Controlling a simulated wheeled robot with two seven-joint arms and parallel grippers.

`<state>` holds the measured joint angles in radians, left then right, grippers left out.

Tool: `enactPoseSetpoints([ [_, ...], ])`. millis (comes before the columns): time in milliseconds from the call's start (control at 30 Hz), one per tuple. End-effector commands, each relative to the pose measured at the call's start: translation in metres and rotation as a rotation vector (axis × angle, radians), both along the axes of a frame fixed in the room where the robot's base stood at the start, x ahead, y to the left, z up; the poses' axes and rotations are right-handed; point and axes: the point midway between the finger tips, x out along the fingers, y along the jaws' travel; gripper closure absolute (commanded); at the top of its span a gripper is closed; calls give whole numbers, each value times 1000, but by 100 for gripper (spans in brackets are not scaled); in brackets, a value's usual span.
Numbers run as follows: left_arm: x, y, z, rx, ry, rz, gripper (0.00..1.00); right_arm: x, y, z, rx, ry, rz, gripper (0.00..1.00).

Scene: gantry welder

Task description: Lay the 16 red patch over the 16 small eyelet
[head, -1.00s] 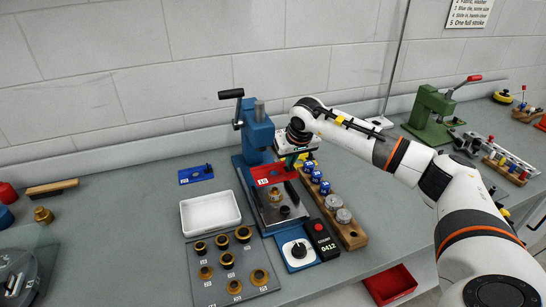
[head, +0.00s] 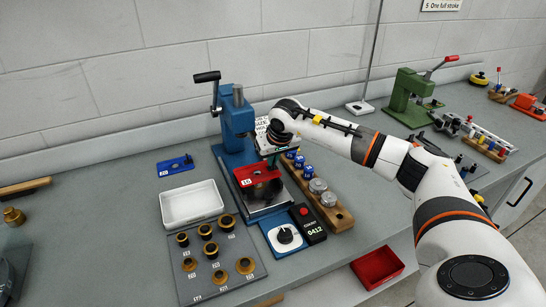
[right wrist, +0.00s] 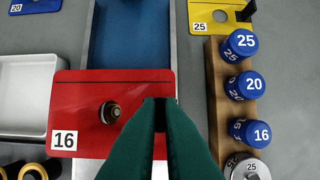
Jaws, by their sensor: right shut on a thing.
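The red patch (head: 246,175), labelled 16, is level over the blue press's plate in the head view. My right gripper (head: 274,160) is shut on its right edge. The right wrist view shows the patch (right wrist: 75,105) with its hole, and the brass eyelet (right wrist: 110,112) showing inside the hole, slightly toward its middle. My right gripper's green fingers (right wrist: 160,105) pinch the edge there. I cannot tell whether the patch rests on anything or hangs just above. In the head view the patch hides the eyelet. My left gripper is not in view.
The blue press (head: 236,125) stands behind the patch. A wooden rack (head: 335,215) with blue and metal dies is to the right. A white tray (head: 190,220) and a grey board (head: 180,285) of brass rings are left.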

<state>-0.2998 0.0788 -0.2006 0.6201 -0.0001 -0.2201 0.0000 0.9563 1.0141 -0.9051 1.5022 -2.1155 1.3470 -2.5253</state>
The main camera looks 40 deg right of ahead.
Motion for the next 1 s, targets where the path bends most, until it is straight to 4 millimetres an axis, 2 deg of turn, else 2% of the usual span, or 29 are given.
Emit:
enactPoseSetpoints([
  [467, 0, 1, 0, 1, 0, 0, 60, 0, 0, 0, 0, 0, 0, 100],
  [1000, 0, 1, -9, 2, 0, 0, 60, 0, 0, -12, 0, 0, 0, 100],
])
